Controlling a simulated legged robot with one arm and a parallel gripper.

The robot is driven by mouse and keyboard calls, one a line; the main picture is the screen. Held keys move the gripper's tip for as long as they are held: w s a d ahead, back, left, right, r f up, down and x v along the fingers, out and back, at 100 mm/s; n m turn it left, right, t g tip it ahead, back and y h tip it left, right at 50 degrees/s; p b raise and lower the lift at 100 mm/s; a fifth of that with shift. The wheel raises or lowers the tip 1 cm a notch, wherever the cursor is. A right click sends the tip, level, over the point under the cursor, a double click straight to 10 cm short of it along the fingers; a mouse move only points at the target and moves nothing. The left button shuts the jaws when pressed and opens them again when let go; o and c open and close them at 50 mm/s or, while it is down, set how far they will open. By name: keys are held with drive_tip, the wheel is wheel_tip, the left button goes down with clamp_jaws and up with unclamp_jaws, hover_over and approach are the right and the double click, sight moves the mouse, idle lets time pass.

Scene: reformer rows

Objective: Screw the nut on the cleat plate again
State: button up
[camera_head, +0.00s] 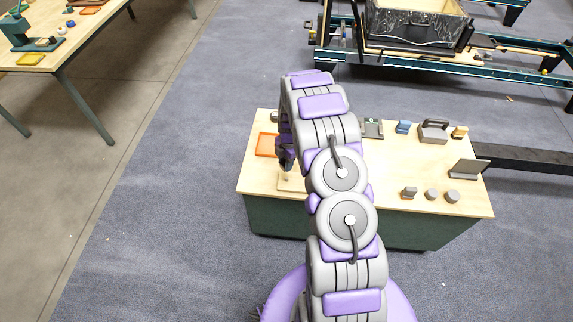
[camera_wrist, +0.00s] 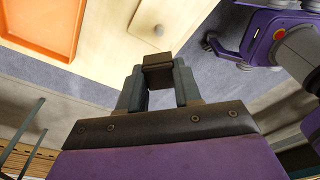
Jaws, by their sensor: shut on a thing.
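My gripper (camera_head: 286,160) hangs over the left part of the bench in the head view. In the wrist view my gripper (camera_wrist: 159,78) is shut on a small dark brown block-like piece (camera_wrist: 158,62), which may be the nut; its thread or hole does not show. A pale wooden plate (camera_head: 291,184) with a small upright piece lies on the bench below the gripper, and may be the cleat plate. The pale plate also shows in the wrist view (camera_wrist: 170,18), with a small round stud on it. My arm hides part of the bench top.
An orange tray (camera_head: 266,144) lies at the bench's left end, also in the wrist view (camera_wrist: 45,18). A grey handled block (camera_head: 433,131), a grey angled stand (camera_head: 468,169) and several small grey pieces are on the right. The bench top (camera_head: 385,175) is bare at centre right.

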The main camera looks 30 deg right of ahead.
sight(287, 178)
drive_tip(key=shift+d+f+n, duration=0.3)
drive_tip(key=shift+d+f, duration=0.05)
drive_tip(key=shift+f, duration=0.1)
drive_tip(key=shift+f+b, duration=0.7)
drive_tip(key=shift+f, duration=3.45)
drive_tip(key=o, duration=1.1)
